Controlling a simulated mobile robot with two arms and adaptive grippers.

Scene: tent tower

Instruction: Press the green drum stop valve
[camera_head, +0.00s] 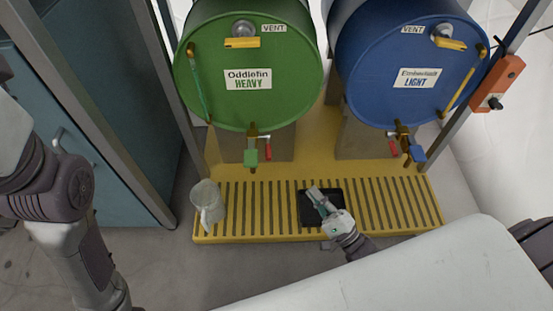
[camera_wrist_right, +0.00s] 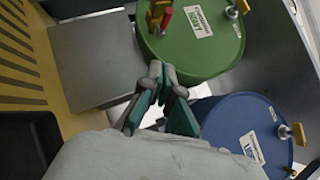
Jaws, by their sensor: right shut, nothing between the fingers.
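The green drum (camera_head: 245,105), labelled "Oddiefin HEAVY", lies on its side at upper centre in the head view. Its brass tap (camera_head: 252,131) has a green piece (camera_head: 251,157) hanging below and a red lever (camera_head: 267,147) beside it. In the right wrist view the green drum (camera_wrist_right: 205,65) shows beyond the fingers, with the red lever (camera_wrist_right: 166,17) near the top edge. My right gripper (camera_head: 315,196) is shut and empty, in front of the drums and to the right of the tap, apart from it. Its fingers also show in the right wrist view (camera_wrist_right: 158,72). My left gripper is out of frame.
A blue drum (camera_head: 400,100) labelled "LIGHT" lies to the right. A slatted yellow platform (camera_head: 280,238) carries a pale jug (camera_head: 207,203) and a black tray (camera_head: 308,216) below my right gripper. An orange control box (camera_head: 497,82) hangs at right. Metal frame posts flank the drums.

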